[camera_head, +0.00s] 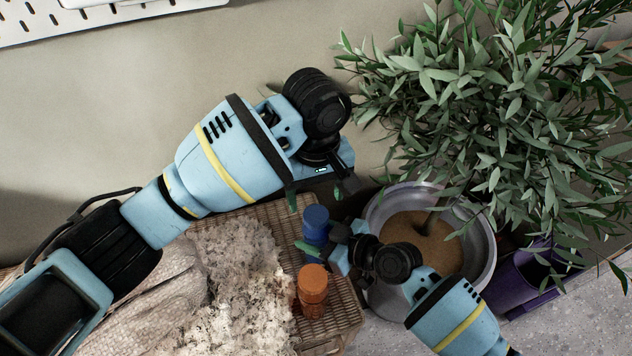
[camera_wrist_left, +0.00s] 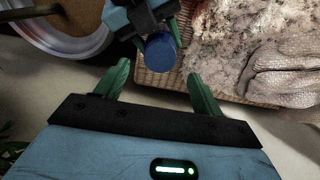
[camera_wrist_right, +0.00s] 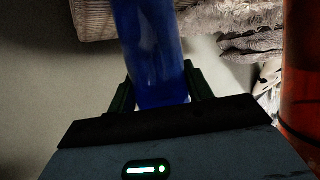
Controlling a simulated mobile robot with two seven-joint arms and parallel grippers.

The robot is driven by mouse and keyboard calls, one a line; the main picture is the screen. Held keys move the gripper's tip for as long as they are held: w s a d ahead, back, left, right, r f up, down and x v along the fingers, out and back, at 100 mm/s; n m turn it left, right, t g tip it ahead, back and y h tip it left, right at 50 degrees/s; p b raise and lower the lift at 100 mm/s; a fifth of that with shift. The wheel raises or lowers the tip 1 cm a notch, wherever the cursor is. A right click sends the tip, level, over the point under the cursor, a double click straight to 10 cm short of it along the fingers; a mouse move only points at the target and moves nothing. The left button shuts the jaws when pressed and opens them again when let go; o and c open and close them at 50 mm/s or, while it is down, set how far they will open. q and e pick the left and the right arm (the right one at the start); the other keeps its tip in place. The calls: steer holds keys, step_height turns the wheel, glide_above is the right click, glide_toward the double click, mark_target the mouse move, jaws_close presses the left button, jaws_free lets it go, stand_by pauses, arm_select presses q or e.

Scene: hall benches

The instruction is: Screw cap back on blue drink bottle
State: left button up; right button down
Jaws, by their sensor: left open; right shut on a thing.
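The blue drink bottle (camera_wrist_right: 155,50) stands between the fingers of my right gripper (camera_wrist_right: 161,92), which is shut on its body. In the head view the bottle's round blue cap (camera_head: 316,214) shows on top, above the right gripper (camera_head: 322,240). I cannot tell how tightly the cap sits. My left gripper (camera_head: 316,194) is open and empty, just behind the cap. In the left wrist view the cap (camera_wrist_left: 161,52) lies just beyond and between the open fingertips of the left gripper (camera_wrist_left: 160,86), apart from them.
An orange bottle (camera_head: 312,283) stands close by on the woven bench (camera_head: 345,312). A pale shaggy fleece (camera_head: 238,285) and a woven cloth (camera_head: 165,300) lie to the left. A potted plant (camera_head: 485,225) with spreading leaves crowds the right. A purple container (camera_head: 515,285) stands beyond it.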

mark_target(316, 214)
arm_select(q)
steer(key=shift+f, duration=2.65)
steer(key=c, duration=0.9)
steer(key=o, duration=1)
steer(key=shift+c, duration=0.2)
steer(key=shift+r, duration=0.1)
steer(key=shift+r, duration=2.2)
steer(key=shift+c, duration=0.2)
